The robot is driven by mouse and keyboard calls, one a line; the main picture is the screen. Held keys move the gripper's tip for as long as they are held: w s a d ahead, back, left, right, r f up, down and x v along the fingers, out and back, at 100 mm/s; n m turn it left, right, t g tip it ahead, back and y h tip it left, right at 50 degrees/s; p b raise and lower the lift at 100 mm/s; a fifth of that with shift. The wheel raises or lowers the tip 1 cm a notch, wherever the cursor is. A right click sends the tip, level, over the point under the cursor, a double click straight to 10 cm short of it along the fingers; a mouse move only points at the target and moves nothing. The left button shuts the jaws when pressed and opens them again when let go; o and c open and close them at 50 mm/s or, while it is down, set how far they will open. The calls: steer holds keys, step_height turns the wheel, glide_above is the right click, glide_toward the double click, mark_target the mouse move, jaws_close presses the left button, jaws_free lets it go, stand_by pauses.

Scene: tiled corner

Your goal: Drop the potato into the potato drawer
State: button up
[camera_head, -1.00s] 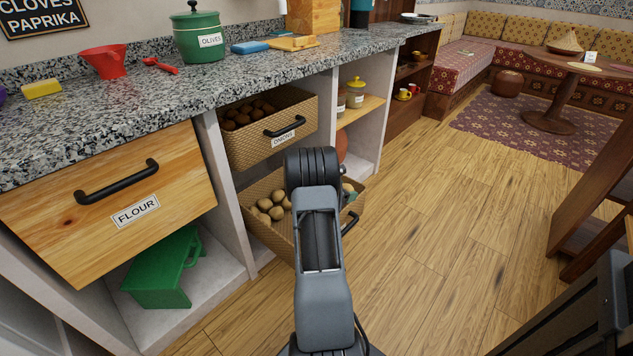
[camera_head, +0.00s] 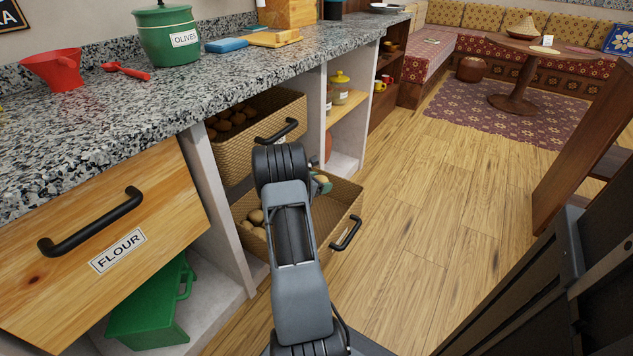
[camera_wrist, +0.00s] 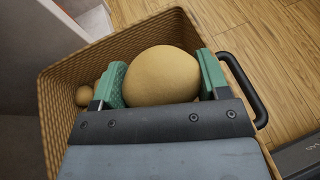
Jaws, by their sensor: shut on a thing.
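My gripper (camera_wrist: 162,82) is shut on a tan potato (camera_wrist: 161,75), with one green finger pad on each side of it. In the wrist view the held potato is above the open lower basket drawer (camera_wrist: 62,92). In the head view that woven drawer (camera_head: 343,204) is pulled out below the onions drawer, with several potatoes (camera_head: 254,222) at its left side. My arm hides much of the drawer's middle. The held potato (camera_head: 322,179) shows only partly in the head view, beside my wrist. Another potato (camera_wrist: 84,96) lies inside the drawer in the wrist view.
The onions drawer (camera_head: 293,108) sticks out just above, part hidden by my arm. The flour drawer (camera_head: 165,215) is at the left, with a green step stool (camera_head: 150,310) below it. A dark wooden piece (camera_head: 590,150) stands at the right. The wooden floor between is clear.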

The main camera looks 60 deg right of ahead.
steer(key=f, duration=0.1)
steer(key=f+b, duration=0.2)
steer(key=shift+w+a+f, duration=0.2)
steer(key=shift+w+f, duration=0.1)
steer(key=shift+f, duration=0.05)
steer(key=shift+f+b, duration=0.75)
steer(key=shift+f, duration=0.05)
steer(key=shift+s, duration=0.1)
steer(key=o, duration=1.1)
steer(key=shift+c, duration=0.2)
steer(key=p+v, duration=0.5)
steer(key=v, duration=0.9)
steer(key=shift+s+d, duration=0.1)
steer(key=shift+d, duration=0.05)
